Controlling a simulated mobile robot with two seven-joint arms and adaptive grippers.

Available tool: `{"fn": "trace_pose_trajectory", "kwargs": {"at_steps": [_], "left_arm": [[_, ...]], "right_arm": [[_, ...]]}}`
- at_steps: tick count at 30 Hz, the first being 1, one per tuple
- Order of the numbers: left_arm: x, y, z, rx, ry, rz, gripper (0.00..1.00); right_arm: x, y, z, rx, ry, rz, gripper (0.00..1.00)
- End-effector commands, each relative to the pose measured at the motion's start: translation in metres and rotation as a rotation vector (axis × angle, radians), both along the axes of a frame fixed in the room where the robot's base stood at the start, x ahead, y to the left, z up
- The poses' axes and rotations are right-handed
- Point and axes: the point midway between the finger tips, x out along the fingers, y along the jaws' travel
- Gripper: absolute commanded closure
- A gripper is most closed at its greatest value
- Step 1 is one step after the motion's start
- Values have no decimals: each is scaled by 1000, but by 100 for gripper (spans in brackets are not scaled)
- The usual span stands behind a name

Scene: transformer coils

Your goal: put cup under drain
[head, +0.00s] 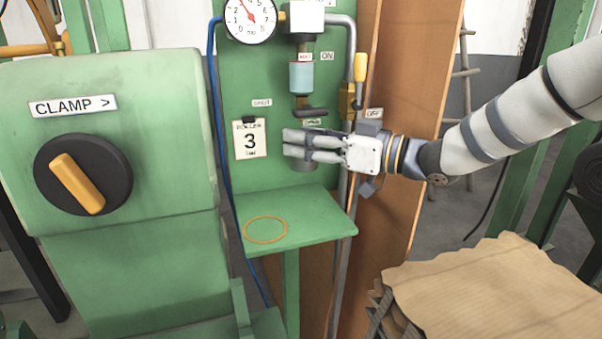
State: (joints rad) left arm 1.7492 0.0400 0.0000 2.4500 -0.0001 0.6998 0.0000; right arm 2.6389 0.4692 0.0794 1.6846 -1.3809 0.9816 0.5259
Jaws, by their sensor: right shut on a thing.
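My right gripper (290,145) reaches in from the right, above the small green shelf (315,228). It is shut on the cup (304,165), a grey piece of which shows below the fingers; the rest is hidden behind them. The cup is held clear of the shelf. The drain (304,104), a dark fitting with a side lever below a pale blue cylinder, is just above the gripper. Whether the cup is directly in line with it is hard to tell. An orange ring (266,230) is marked on the shelf, lower left of the gripper. My left gripper is not in view.
A gauge (250,16) and a "3" card (250,140) are on the green panel. A yellow-handled valve (360,68) is on the pipe to the right. A green cabinet with a clamp knob (83,174) stands left. Brown sheets (480,285) are stacked lower right. The shelf top is clear.

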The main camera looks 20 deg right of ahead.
Motion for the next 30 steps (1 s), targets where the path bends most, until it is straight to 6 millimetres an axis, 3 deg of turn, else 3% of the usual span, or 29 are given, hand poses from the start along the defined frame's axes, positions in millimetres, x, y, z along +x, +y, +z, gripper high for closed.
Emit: {"fn": "trace_pose_trajectory", "kwargs": {"at_steps": [2,11,16,27,28,29,30], "left_arm": [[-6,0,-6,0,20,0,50],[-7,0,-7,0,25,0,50],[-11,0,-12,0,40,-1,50],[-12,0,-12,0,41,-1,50],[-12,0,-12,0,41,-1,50],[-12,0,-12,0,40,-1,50],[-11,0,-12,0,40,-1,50]], "right_arm": [[16,1,-5,-1,3,0,82],[11,1,-36,1,0,0,82],[13,0,-68,2,2,-1,82],[15,1,-71,0,-4,1,82],[15,1,-71,0,-4,1,52],[15,1,-71,0,-4,1,46],[15,1,-71,0,-4,1,46]]}}
